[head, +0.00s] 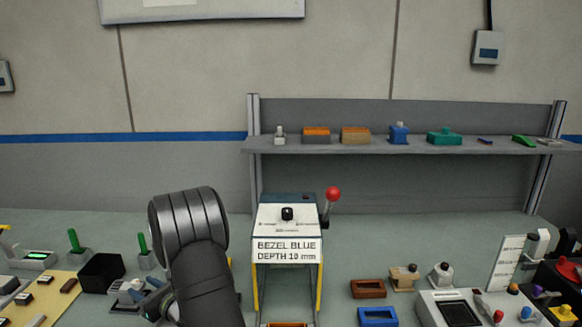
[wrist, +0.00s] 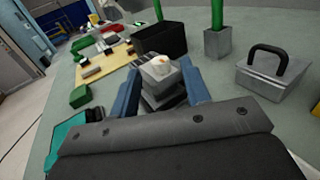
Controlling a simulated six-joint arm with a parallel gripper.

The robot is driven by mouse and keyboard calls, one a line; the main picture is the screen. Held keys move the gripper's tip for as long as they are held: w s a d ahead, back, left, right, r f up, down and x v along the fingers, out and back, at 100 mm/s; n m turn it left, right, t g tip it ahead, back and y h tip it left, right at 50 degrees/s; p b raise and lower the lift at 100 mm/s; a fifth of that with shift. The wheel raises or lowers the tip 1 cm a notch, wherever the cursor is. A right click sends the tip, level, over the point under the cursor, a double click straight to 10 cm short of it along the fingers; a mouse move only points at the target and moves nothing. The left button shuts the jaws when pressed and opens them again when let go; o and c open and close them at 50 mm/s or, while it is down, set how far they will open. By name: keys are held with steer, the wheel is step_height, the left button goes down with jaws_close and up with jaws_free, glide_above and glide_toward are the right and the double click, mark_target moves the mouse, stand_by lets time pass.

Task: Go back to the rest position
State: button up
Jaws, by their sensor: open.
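My gripper (wrist: 160,84) shows in the wrist view as two blue fingers spread apart. A small grey block with a whitish top (wrist: 160,70) appears between and beyond the fingers. I cannot tell whether the fingers touch it. In the head view my gripper (head: 150,290) is low on the left of the bench, partly hidden by my dark arm, next to a whitish part (head: 130,288). No mark for a rest position shows.
A black bin (head: 101,271) and green-handled holders (head: 75,245) stand left. The labelled press (head: 287,235) with a red-knobbed lever stands right of my arm. A grey block with a black handle (wrist: 272,75) is close by in the wrist view. A shelf (head: 400,147) spans the back.

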steer(key=s+a+r+n+g+y, duration=0.2)
steer(key=s+a+r+n+g, duration=0.1)
steer(key=s+r+n+g, duration=0.3)
steer(key=shift+s+a+r+n+g, duration=0.15)
steer(key=shift+a+r+n+g, duration=0.25)
steer(key=shift+r+n+g, duration=1.55)
steer(key=shift+f+n+g, duration=0.45)
steer(key=shift+f+n, duration=0.15)
steer(key=shift+n, duration=0.05)
steer(key=o, duration=1.3)
steer(key=shift+c, duration=0.2)
steer(key=s+a+r+n+g+h, duration=0.2)
steer(key=a+r+n+g+h, duration=0.15)
steer(key=n+g+h, duration=0.45)
steer(key=w+d+r+n+t+h, duration=0.3)
steer(key=w+r+n+t+h, duration=0.2)
steer(key=w+r+t+h, duration=0.45)
step_height(320, 180, down, 11)
steer(key=w, duration=0.1)
steer(key=shift+d, duration=0.15)
